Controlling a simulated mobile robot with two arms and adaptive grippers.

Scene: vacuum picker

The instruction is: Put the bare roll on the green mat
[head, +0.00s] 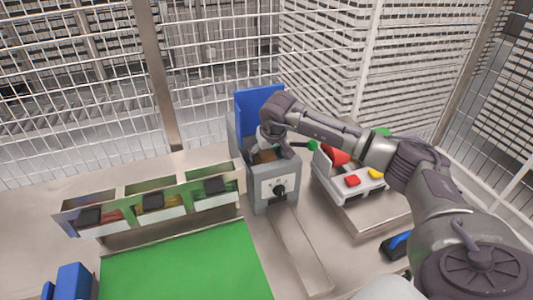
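The green mat (185,265) lies flat at the front left of the metal table, and its visible part is empty. My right arm reaches in from the right, and its gripper (266,146) points down into the top of a grey box-like machine (271,190) with a blue back panel. A small brown thing (264,156) shows inside the machine by the gripper; it may be the bare roll, but most of it is hidden. The fingertips are hidden, so I cannot tell whether they hold it. My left gripper is out of view.
A three-part holder (150,204) with black-topped items stands behind the mat. A light grey box with red and yellow parts (350,181) stands right of the machine. Blue objects (74,282) are at the front left. A wire fence closes off the back.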

